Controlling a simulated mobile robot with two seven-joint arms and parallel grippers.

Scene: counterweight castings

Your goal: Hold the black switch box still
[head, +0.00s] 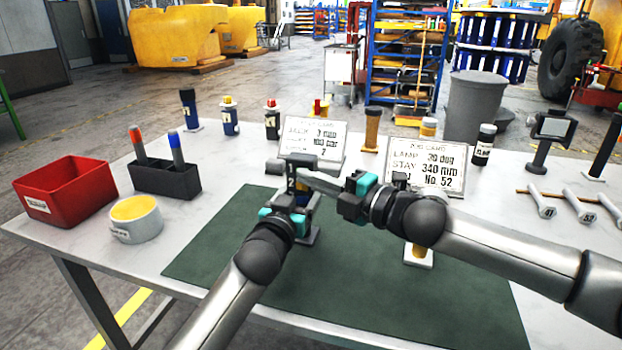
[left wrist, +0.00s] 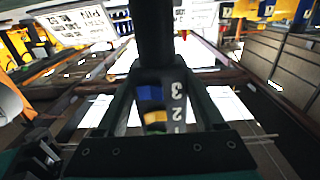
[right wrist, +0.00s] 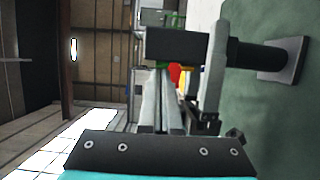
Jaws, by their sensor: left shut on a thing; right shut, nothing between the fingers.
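The black switch box (head: 291,186) stands upright on the green mat (head: 235,240), on a post with a small base plate (head: 309,237). In the left wrist view its face (left wrist: 158,100) shows the figures 3, 2, 1 beside blue and yellow patches. My left gripper (head: 292,205) is shut on the box, with a finger on either side in its wrist view. My right gripper (head: 318,183) is shut and empty, its tips close to the right of the box. In the right wrist view, a dark block and base plate (right wrist: 291,60) show near the tips; I cannot tell whether they touch.
Two printed cards (head: 312,139) (head: 425,165) stand behind the mat. A red bin (head: 65,190), a black pen holder (head: 165,180) and a white cup (head: 136,222) are at the left. Spanners (head: 540,203) lie at the right. Several small bottles stand along the back.

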